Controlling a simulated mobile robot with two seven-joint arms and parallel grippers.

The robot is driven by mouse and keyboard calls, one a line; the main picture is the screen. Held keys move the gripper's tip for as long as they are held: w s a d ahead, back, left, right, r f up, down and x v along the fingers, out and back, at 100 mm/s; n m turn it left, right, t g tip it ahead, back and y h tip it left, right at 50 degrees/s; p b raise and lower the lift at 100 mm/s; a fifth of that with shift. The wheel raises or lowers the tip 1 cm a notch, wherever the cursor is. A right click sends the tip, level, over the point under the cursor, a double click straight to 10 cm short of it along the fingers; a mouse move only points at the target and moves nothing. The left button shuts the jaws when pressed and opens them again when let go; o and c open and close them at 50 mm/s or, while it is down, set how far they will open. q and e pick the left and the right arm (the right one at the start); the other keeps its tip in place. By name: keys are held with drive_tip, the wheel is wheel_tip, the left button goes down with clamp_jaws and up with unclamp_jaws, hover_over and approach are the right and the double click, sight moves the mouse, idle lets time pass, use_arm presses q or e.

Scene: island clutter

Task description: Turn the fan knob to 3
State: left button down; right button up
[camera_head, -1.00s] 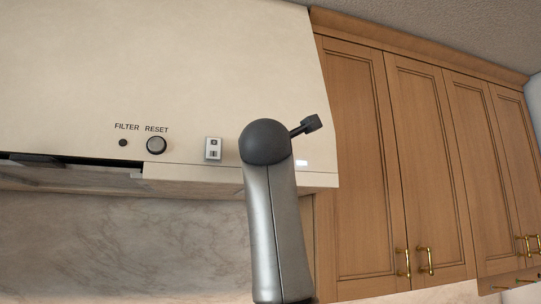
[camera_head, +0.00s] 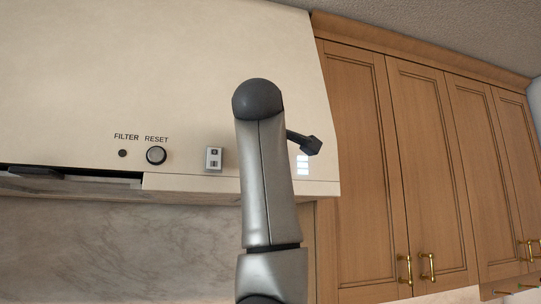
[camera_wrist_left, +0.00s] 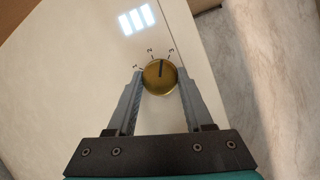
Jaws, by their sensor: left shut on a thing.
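The round brass fan knob (camera_wrist_left: 160,82) sits on the cream hood panel in the left wrist view. The marks 1, 2 and 3 are printed around its far side. Its dark pointer points between 2 and 3, slightly nearer 3. My left gripper (camera_wrist_left: 159,76) is shut on the knob, one finger on each side. In the head view my own arm stands in front of the hood and I cannot make out the knob. Three lit bars (camera_head: 303,165) show near the hood's right end; they also show in the left wrist view (camera_wrist_left: 136,20). My right gripper is not in view.
The cream hood (camera_head: 150,60) carries a round RESET button (camera_head: 156,155), a small FILTER dot (camera_head: 122,153) and a small switch plate (camera_head: 214,158). Wooden cabinets (camera_head: 360,150) with brass handles stand to the right. A marble wall (camera_head: 110,245) lies below the hood.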

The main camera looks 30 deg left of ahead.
use_arm(q)
drive_tip(key=shift+m+g+p, duration=0.5)
drive_tip(key=shift+m, duration=0.8)
drive_tip(key=shift+c, duration=1.5)
unclamp_jaws()
drive_tip(key=shift+r, duration=0.1)
drive_tip(key=b+v, duration=0.4)
drive_tip(key=v, duration=1.1)
drive_tip(key=shift+d+b, duration=0.2)
drive_tip(key=shift+b, duration=0.2)
drive_tip(key=shift+r, duration=0.15)
